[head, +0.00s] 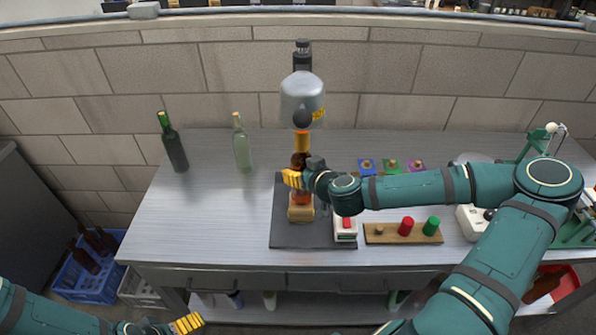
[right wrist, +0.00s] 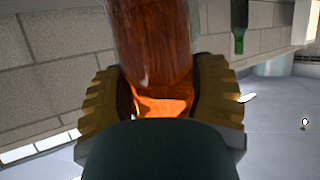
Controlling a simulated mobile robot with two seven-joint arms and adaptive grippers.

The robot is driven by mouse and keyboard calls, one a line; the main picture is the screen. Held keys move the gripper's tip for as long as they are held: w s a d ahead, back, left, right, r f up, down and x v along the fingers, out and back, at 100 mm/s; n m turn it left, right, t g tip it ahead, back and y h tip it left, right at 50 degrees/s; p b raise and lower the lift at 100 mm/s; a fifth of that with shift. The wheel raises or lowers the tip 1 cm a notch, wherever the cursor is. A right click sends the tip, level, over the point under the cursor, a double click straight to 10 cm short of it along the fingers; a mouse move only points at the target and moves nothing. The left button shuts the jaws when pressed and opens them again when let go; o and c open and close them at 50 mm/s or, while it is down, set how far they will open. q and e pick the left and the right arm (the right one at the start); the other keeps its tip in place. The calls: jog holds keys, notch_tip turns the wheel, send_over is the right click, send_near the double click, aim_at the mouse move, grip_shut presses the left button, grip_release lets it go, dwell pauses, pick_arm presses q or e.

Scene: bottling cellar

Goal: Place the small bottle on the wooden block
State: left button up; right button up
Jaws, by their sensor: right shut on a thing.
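The small bottle (head: 302,197) is amber brown and upright under the head of the bottling machine (head: 302,98). My right gripper (head: 296,179) is shut around it and hides its middle. In the right wrist view the amber glass (right wrist: 155,40) sits between both ridged finger pads (right wrist: 160,95). The pale wooden block (head: 301,214) stands on the dark base plate directly below the bottle. The bottle's bottom is at or just above the block's top; I cannot tell if they touch. My left gripper (head: 188,323) is at the lower left edge, away from the table.
A dark green bottle (head: 173,145) and a clear green bottle (head: 241,145) stand at the table's left. A white box with a red button (head: 346,228) and a wooden strip (head: 385,234) with coloured pegs lie right of the block. The table's left front is clear.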

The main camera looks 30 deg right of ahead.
jog(key=shift+w+f, duration=0.2)
jog(key=shift+f, duration=0.25)
jog(key=shift+s, duration=0.15)
jog(key=o, duration=1.3)
pick_arm(q)
jog(key=shift+w+d+f, duration=0.1)
jog(key=shift+w+f, duration=0.2)
jog(key=shift+f, duration=0.15)
pick_arm(e)
jog(key=shift+o, duration=0.2)
pick_arm(q)
jog(key=shift+r, duration=0.1)
pick_arm(e)
jog(key=shift+r, duration=0.1)
